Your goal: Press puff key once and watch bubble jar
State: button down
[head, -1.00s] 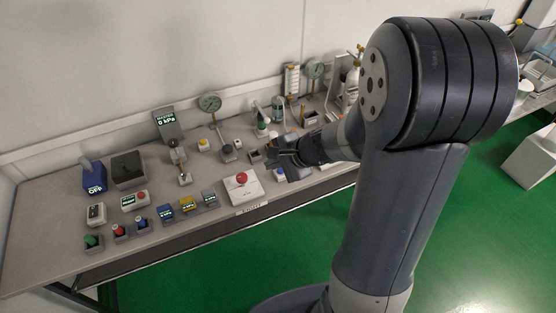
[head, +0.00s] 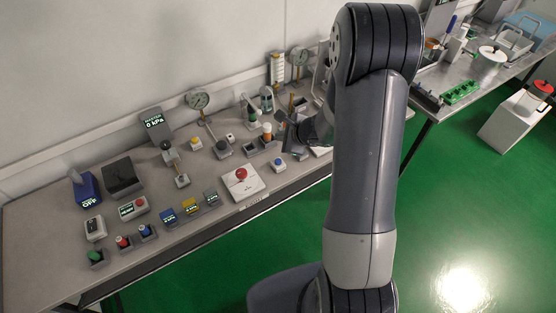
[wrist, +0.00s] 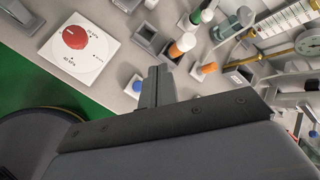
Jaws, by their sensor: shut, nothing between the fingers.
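A small light box with a blue button (head: 278,164) sits near the front edge of the bench, right of the red-knob box. It may be the puff key, but I cannot read a label. In the wrist view the blue button (wrist: 137,86) shows just left of my gripper (wrist: 158,72), whose fingers are together and empty. In the head view my gripper (head: 297,133) is a dark shape over the bench, behind and right of the blue button, partly hidden by my arm. A clear jar (head: 266,98) at the back of the bench may be the bubble jar; its contents are too small to tell.
A white box with a red knob (head: 241,174) stands left of the blue button. A second bench with a green rack (head: 460,92) is at the right. Green floor lies in front.

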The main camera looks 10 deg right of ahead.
jog(key=shift+f, duration=0.15)
jog(key=b, duration=0.6)
send_over(281, 165)
notch_tip(281, 165, down, 8)
jog(key=shift+w+r, duration=0.1)
jog(key=shift+w, duration=0.05)
jog(key=shift+f+b, duration=0.35)
jog(key=shift+b, duration=0.1)
jog(key=shift+f, duration=0.15)
dwell(1.2)
jog(key=shift+f+b, duration=0.3)
jog(key=shift+b, duration=0.45)
jog(key=shift+f+b, duration=0.45)
jog(key=shift+b, duration=0.15)
dwell(0.4)
jog(key=shift+r, duration=0.1)
jog(key=shift+r+p, duration=0.5)
jog(key=shift+r, duration=0.3)
